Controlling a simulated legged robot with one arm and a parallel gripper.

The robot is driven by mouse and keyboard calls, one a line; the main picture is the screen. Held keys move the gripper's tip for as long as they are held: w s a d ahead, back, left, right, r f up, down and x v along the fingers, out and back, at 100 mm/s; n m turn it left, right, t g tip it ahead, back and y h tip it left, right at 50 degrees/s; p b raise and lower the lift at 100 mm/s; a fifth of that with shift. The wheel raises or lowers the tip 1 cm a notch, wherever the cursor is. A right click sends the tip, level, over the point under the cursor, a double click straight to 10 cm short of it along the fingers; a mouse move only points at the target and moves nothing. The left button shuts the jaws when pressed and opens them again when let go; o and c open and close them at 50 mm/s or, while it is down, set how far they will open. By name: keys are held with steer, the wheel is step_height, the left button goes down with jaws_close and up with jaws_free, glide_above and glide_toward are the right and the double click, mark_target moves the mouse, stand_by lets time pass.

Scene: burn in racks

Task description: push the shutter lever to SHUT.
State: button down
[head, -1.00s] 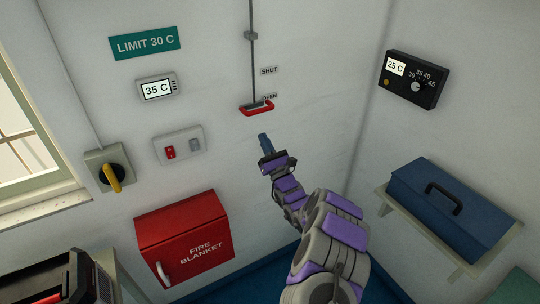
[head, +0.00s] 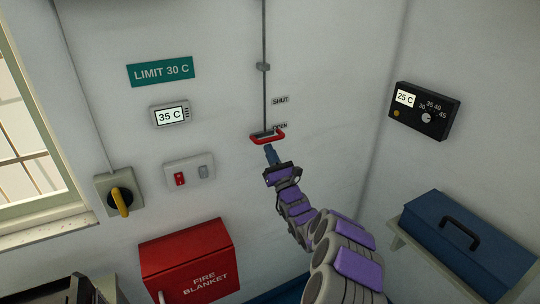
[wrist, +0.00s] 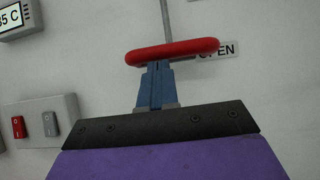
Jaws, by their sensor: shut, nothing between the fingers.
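The shutter lever is a red handle (head: 267,138) on a thin vertical rod (head: 264,95) on the wall. The handle is level with the OPEN label (head: 280,126); the SHUT label (head: 280,100) is above it. My gripper (head: 271,152) is shut and empty, its tips just below the red handle. In the wrist view the blue fingers (wrist: 156,82) are together and reach up to the underside of the red handle (wrist: 172,51). I cannot tell whether they touch it. The handle partly covers the OPEN label there.
A display reading 35 C (head: 170,115), a red and grey switch panel (head: 189,172) and a yellow rotary switch (head: 120,196) are left of the lever. A red fire blanket box (head: 190,262) is below. A black dial unit (head: 424,111) and blue toolbox (head: 468,245) are at right.

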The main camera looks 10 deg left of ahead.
step_height(320, 180, up, 10)
steer(key=p, duration=0.1)
steer(key=shift+r, duration=0.25)
steer(key=shift+d, duration=0.1)
